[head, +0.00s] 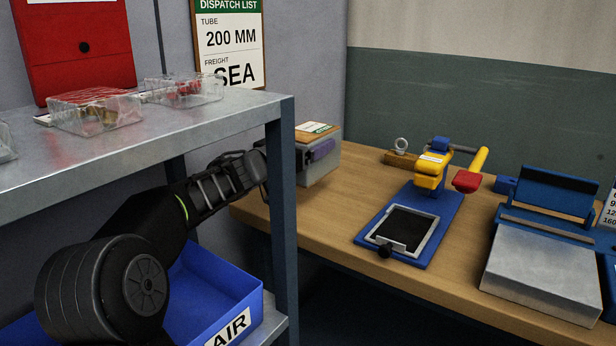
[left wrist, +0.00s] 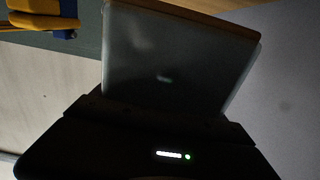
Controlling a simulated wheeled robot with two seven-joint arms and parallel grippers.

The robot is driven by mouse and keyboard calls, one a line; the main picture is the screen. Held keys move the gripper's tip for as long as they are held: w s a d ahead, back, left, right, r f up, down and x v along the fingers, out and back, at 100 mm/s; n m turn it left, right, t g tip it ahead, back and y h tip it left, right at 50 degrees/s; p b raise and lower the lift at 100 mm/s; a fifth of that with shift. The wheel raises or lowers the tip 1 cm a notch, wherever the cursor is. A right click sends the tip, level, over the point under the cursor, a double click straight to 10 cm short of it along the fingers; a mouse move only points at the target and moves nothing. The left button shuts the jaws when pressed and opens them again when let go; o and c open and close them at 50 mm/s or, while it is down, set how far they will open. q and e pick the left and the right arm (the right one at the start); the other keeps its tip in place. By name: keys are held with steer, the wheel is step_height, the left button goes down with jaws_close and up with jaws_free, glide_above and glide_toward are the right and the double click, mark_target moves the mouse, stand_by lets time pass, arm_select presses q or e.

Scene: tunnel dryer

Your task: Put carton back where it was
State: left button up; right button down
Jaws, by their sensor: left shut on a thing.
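A grey box (head: 318,168) is at the far left end of the wooden bench, partly hidden by the shelf post. It has a brown top with a white and green label and a purple patch on its side. It may be the carton; no other carton is clear. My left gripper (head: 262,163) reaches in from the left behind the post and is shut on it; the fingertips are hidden. In the left wrist view a grey face (left wrist: 175,60) fills the space beyond the dark gripper. I cannot tell whether the box touches the bench. My right gripper is not in view.
A metal shelf (head: 150,140) with clear packs (head: 95,110) stands over my left arm, its post (head: 283,220) close beside it. A blue AIR bin (head: 215,290) is below. The bench (head: 330,235) holds a yellow-and-blue press (head: 430,180) and a blue-and-grey device (head: 540,270).

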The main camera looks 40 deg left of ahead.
arm_select(q)
steer(key=shift+f, duration=0.5)
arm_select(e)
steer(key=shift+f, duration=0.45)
